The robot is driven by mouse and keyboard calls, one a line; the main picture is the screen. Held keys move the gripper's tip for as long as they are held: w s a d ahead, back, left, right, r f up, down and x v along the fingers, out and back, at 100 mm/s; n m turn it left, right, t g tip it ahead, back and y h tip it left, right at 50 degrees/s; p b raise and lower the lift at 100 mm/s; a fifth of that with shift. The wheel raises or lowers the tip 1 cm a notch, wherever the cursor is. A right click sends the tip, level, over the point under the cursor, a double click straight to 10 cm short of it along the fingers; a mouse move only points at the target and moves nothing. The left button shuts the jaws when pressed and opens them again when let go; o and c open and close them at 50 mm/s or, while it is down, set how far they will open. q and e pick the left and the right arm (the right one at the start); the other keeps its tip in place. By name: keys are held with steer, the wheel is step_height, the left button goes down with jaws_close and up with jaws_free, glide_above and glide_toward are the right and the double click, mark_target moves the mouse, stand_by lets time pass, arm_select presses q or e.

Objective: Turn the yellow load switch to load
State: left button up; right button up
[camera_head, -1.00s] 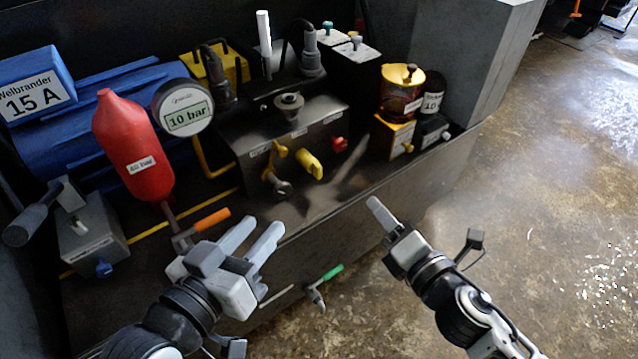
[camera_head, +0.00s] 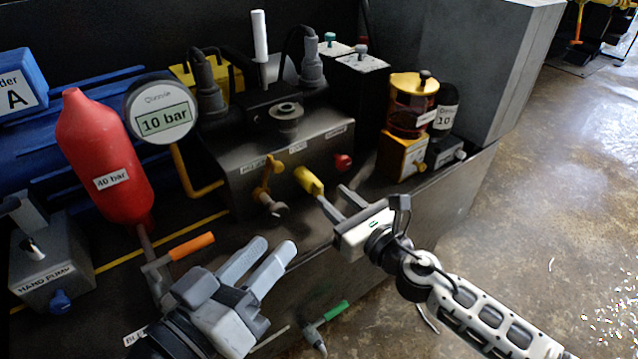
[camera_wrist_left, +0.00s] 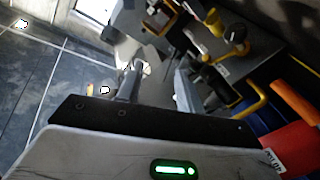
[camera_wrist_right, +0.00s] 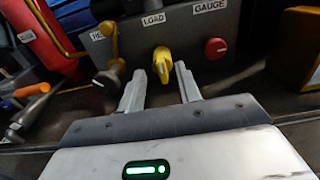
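The yellow load switch (camera_head: 308,181) is on the front of the dark control block (camera_head: 250,180), between a brass-coloured lever and a red knob. In the right wrist view the yellow switch (camera_wrist_right: 162,62) sits under the LOAD label (camera_wrist_right: 153,19). My right gripper (camera_head: 336,200) is open just in front of the switch. In the right wrist view its fingers (camera_wrist_right: 159,85) are spread, with the switch's tip between them or just beyond; contact is not clear. My left gripper (camera_head: 268,258) is open and empty, low in front of the bench, away from the switch.
The brass-coloured lever (camera_head: 264,178) is left of the switch, the red knob (camera_head: 343,161) right. An orange-handled valve (camera_head: 192,246), a red cylinder (camera_head: 105,160) and a 10 bar gauge (camera_head: 163,120) stand farther left. An amber reservoir (camera_head: 412,105) stands to the right. Open floor (camera_head: 540,220) lies at right.

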mark_target(323, 188)
steer(key=x, duration=0.4)
steer(key=shift+w+a+f+b, duration=0.15)
steer(key=shift+w+b, duration=0.1)
steer(key=shift+b, duration=0.15)
steer(key=shift+w+a, duration=0.2)
steer(key=shift+w, duration=0.05)
steer(key=shift+w+a, duration=0.15)
steer(key=shift+w, duration=0.1)
steer(key=c, duration=0.7)
arm_select(q)
steer(key=shift+w+a+r+m+t+h, duration=0.1)
steer(key=shift+w+r+m+t+h, duration=0.05)
steer(key=shift+w+r+m+t, duration=0.25)
steer(key=shift+w+a+r+m+t+h, duration=0.1)
steer(key=shift+w+r+m+t+h, duration=0.15)
steer(key=shift+r, duration=0.25)
arm_select(e)
steer(key=shift+o, duration=0.2)
arm_select(q)
steer(key=shift+s, duration=0.15)
arm_select(e)
steer(key=shift+m, duration=0.3)
